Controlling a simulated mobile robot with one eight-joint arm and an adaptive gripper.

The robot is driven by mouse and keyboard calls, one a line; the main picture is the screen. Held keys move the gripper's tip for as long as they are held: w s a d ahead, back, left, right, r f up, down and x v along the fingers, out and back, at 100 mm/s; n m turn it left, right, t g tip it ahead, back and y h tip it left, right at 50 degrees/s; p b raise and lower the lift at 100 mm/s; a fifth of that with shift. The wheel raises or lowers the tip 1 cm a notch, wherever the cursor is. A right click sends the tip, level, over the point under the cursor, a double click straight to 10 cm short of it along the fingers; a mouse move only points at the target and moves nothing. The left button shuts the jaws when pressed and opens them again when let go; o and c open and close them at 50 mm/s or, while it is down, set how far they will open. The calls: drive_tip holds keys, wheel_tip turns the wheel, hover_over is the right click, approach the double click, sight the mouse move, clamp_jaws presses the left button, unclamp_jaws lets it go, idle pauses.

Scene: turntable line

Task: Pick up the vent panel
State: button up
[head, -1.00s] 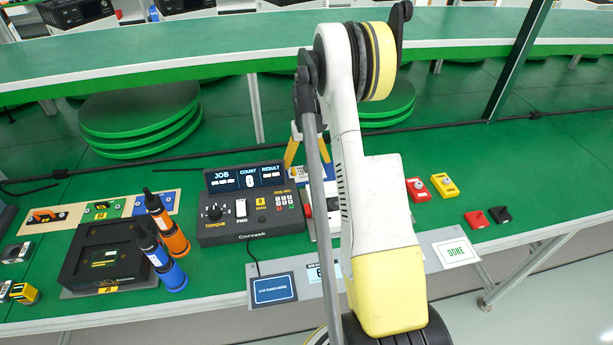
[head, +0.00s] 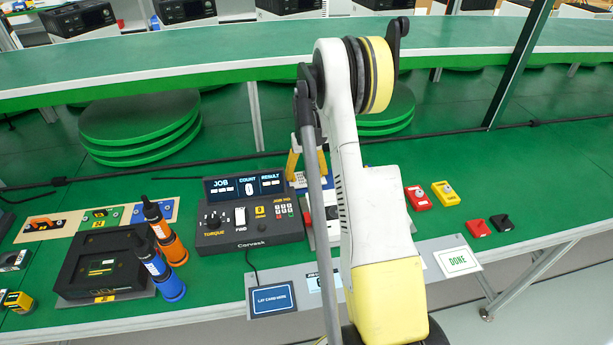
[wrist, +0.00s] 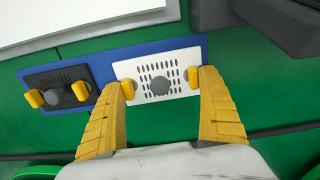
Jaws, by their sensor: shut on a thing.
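I cannot tell whether the panel is clear of the base.
In the head view, the control box (head: 247,218), blue bottle (head: 163,275), orange bottle (head: 168,240) and black fixture (head: 75,277) stand on the green table. Red and yellow blocks (head: 444,193) are at right.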

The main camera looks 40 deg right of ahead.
sight(307, 172)
wheel_tip(307, 172, up, 3)
drive_tip(key=shift+r+p, duration=0.15)
drive_tip(key=shift+p, duration=0.55)
drive_tip(key=s+r+p, duration=0.1)
drive_tip(key=s+r, duration=0.1)
drive_tip(key=s, duration=0.1)
drive_tip(key=s+a+r+p, duration=0.1)
drive_tip(key=s+r, duration=0.1)
drive_tip(key=s, duration=0.1)
drive_tip(key=s+a+r+p, duration=0.1)
drive_tip(key=s, duration=0.2)
drive_tip(key=shift+s+a+r, duration=0.2)
drive_tip(key=shift+a+r, duration=0.05)
drive_tip(key=shift+r, duration=0.15)
drive_tip(key=s+a, duration=0.1)
drive_tip(key=s, duration=0.7)
drive_tip(key=f+b, duration=0.4)
drive_tip(key=shift+s+a+f, duration=0.2)
drive_tip(key=shift+f, duration=0.2)
drive_tip(key=shift+f+b, duration=0.4)
drive_tip(key=shift+f+b, duration=0.6)
drive_tip(key=shift+b, duration=0.3)
drive_tip(key=o, duration=1)
